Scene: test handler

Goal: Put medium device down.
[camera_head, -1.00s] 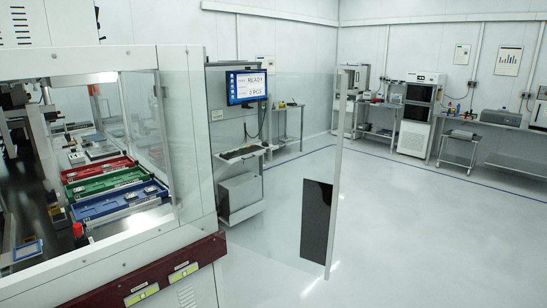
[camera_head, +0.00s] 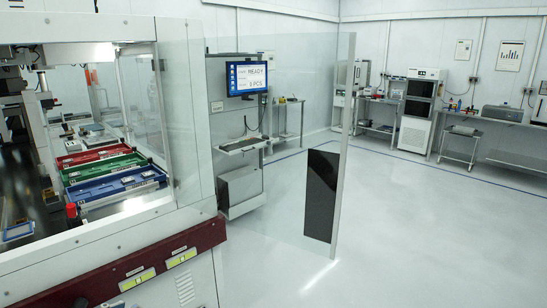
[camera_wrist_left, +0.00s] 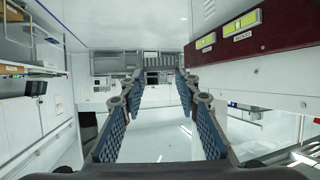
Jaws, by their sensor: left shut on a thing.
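My left gripper (camera_wrist_left: 158,82) fills the lower middle of the left wrist view, its two blue-padded fingers standing well apart on either side of the frame's centre. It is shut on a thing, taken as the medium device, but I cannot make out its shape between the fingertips. Neither gripper shows in the head view. At the left of the head view, inside the handler, a red tray (camera_head: 62,161), a green tray (camera_head: 71,178) and a blue tray (camera_head: 88,198) lie in a row, with small devices in them.
A maroon panel (camera_head: 134,268) with yellow-green labels runs along the handler's front and also shows in the left wrist view (camera_wrist_left: 220,45). A glass door (camera_head: 290,150) stands out into the room. A monitor (camera_head: 247,79) hangs behind it. The floor (camera_head: 430,230) at right is clear.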

